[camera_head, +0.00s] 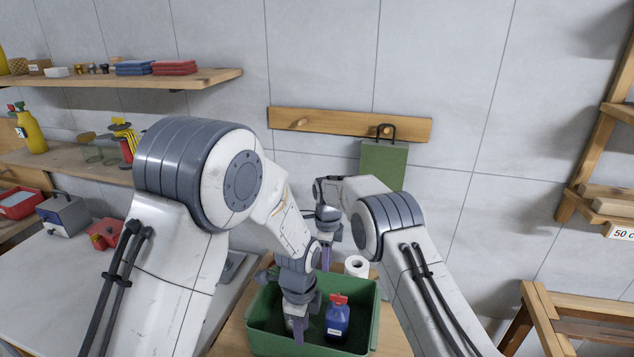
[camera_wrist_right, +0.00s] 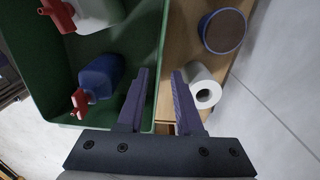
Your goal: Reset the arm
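My left gripper (camera_head: 298,335) points down over the green crate (camera_head: 364,292), near a blue bottle with a red top (camera_head: 337,320). Its fingers show edge-on, so I cannot tell their gap. My right gripper (camera_head: 326,258) points down farther back, near the crate's far edge. In the right wrist view its two purple fingers (camera_wrist_right: 161,80) stand apart with nothing between them. One finger is over the crate wall and the other is beside a white paper roll (camera_wrist_right: 205,88).
A round dark-topped object (camera_wrist_right: 223,30) stands beside the roll. A wooden peg rail (camera_head: 349,122) with a hanging green panel (camera_head: 384,162) is on the wall behind. Loaded shelves (camera_head: 200,80) are left; a wooden rack (camera_head: 590,130) and a wooden stand (camera_head: 575,310) are right.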

